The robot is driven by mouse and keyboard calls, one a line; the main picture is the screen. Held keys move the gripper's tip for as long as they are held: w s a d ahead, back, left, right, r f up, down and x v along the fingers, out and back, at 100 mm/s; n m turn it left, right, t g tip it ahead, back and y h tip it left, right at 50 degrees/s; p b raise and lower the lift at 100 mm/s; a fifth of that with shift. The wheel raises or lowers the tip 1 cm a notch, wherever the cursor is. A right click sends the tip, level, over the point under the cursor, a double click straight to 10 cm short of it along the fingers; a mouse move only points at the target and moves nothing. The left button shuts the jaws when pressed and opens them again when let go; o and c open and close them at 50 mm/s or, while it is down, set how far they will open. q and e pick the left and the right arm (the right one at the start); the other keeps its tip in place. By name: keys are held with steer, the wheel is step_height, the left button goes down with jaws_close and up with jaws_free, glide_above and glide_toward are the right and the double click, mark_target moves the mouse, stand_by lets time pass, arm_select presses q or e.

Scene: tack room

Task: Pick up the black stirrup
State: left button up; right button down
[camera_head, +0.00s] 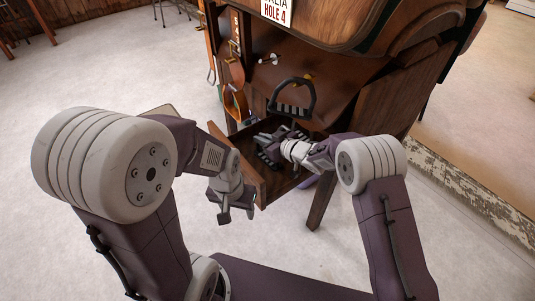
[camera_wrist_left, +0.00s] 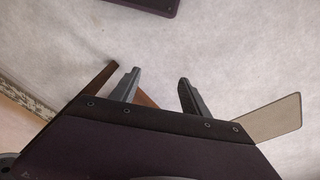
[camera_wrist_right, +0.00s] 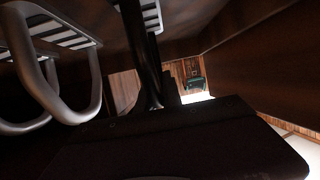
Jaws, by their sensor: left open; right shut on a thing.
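A black stirrup (camera_head: 292,98) with a pale-striped tread shows upright above the open drawer, just behind my right gripper. A second dark, striped stirrup shape (camera_head: 268,156) shows low in the drawer by the fingers. My right gripper (camera_head: 273,141) is over the drawer and shut on a black stirrup; its fingers partly hide the contact, and I cannot tell clearly which of the two is held. In the right wrist view a stirrup (camera_wrist_right: 85,90) looms at left, and another striped tread (camera_wrist_right: 152,16) shows beyond the dark fingers. My left gripper (camera_head: 236,203) is open and empty in front of the drawer; its parted fingers show in the left wrist view (camera_wrist_left: 160,90).
The open wooden drawer (camera_head: 247,172) juts from a wooden cabinet (camera_head: 345,105), its front panel between my two grippers. A cabinet leg (camera_head: 322,202) stands right of the drawer. Brown straps (camera_head: 235,72) hang on the cabinet's left side.

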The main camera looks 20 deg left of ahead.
stand_by(0.3)
step_height(320, 180, up, 8)
steer(key=p, duration=0.5)
steer(key=shift+s+d+f+p, duration=0.1)
steer(key=shift+d+f+p, duration=0.1)
steer(key=shift+p, duration=0.2)
steer(key=s+d+b, duration=0.7)
steer(key=s+d, duration=0.5)
steer(key=d, duration=0.3)
steer(key=shift+d+f, duration=0.2)
steer(key=shift+f, duration=0.05)
